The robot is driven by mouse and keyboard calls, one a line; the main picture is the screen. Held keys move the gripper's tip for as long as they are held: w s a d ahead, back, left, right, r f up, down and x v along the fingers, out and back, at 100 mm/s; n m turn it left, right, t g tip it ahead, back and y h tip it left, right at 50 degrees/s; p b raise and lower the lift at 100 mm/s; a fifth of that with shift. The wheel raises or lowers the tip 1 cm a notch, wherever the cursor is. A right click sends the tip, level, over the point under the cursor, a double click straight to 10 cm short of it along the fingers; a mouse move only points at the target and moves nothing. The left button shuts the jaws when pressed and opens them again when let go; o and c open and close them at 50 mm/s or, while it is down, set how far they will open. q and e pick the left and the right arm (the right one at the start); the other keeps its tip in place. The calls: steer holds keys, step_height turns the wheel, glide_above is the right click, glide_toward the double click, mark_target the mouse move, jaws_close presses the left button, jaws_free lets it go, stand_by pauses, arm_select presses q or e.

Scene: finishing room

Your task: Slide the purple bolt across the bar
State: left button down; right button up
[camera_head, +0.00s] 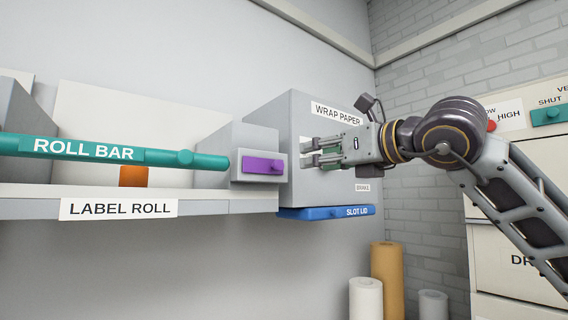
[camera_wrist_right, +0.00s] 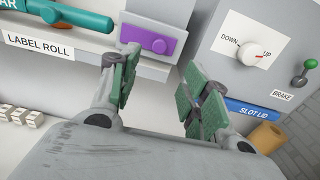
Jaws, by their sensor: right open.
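The purple bolt (camera_head: 263,166) is a flat plate with a small knob, on the face of a grey block at the right end of the bar. It also shows in the right wrist view (camera_wrist_right: 147,38), beyond the fingertips. The teal bar (camera_head: 100,149), labelled ROLL BAR, runs in from the left and its end is just left of the bolt's block. My right gripper (camera_head: 306,154) is open and empty, to the right of the bolt and apart from it. In the right wrist view its green-padded fingers (camera_wrist_right: 158,90) stand wide apart. My left gripper is not in view.
A grey WRAP PAPER box (camera_head: 300,110) stands right behind my right gripper, with a blue SLOT LID (camera_head: 326,212) below. Its white dial (camera_wrist_right: 252,52) and green-knobbed brake lever (camera_wrist_right: 304,72) show in the wrist view. The shelf (camera_head: 228,201) carries a LABEL ROLL sign. Paper rolls (camera_head: 386,268) stand below.

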mark_target(280, 164)
steer(key=shift+p+x, duration=2.25)
steer(key=shift+x, duration=4.1)
steer(key=shift+c, duration=0.5)
jaws_close()
